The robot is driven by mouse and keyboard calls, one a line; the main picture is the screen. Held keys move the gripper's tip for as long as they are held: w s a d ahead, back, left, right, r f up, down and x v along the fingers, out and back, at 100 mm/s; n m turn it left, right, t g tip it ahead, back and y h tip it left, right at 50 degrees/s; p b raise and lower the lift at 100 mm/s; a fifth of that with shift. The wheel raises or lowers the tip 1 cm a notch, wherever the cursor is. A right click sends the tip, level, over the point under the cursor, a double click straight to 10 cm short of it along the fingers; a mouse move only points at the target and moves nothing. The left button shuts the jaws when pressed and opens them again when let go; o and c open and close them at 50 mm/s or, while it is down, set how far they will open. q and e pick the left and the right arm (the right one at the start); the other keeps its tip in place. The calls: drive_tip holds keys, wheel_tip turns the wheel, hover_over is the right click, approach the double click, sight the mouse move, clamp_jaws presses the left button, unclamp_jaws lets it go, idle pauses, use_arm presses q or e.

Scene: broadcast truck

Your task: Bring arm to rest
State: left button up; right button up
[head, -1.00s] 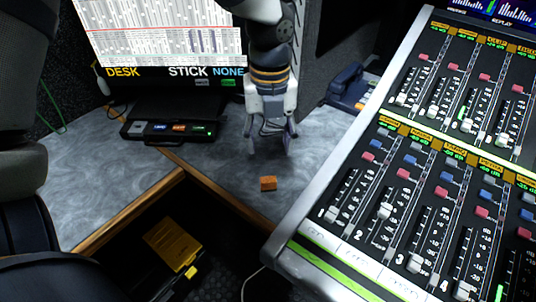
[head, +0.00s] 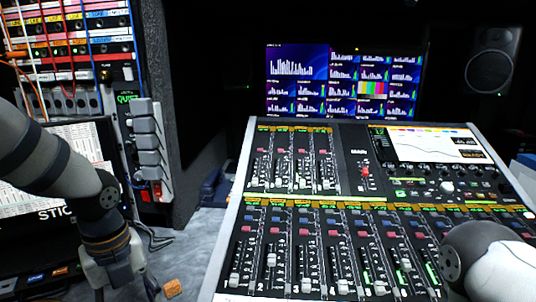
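My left arm comes in from the left, and its gripper (head: 124,288) points down near the bottom edge of the head view. Its fingers look spread apart with nothing between them, though the tips are partly cut off by the frame. A small orange block (head: 172,288) lies on the grey desk just right of the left gripper, apart from it. A rounded link of my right arm shows at the lower right, in front of the mixing console (head: 352,215). My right gripper is out of view.
The console fills the centre and right. A monitor with audio meters (head: 340,80) and a speaker (head: 492,60) stand behind it. A patch rack with cables (head: 65,45) is at the upper left, above a screen (head: 40,200). A strip of grey desk (head: 195,240) is clear.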

use_arm(q)
drive_tip(key=s+d+f+n+g+h, duration=0.1)
drive_tip(key=s+d+f+n, duration=0.1)
drive_tip(key=s+f+n, duration=0.5)
drive_tip(key=s+d+f+n, duration=0.2)
drive_tip(key=s+f+n, duration=0.15)
drive_tip(key=f, duration=0.45)
drive_tip(key=s+a+f+n, duration=0.1)
drive_tip(key=s+f+n, duration=0.2)
drive_tip(key=s+n, duration=0.6)
drive_tip(key=s+a+f+n+g+y, duration=0.1)
drive_tip(key=s+f+n, duration=0.3)
drive_tip(key=s+n, duration=0.4)
drive_tip(key=s, duration=0.3)
drive_tip(key=shift+a+f+n, duration=0.2)
drive_tip(key=shift+a+n, duration=0.1)
drive_tip(key=shift+n, duration=0.05)
use_arm(e)
drive_tip(key=shift+w, duration=0.35)
use_arm(q)
drive_tip(key=shift+o, duration=0.5)
drive_tip(key=shift+s, duration=0.1)
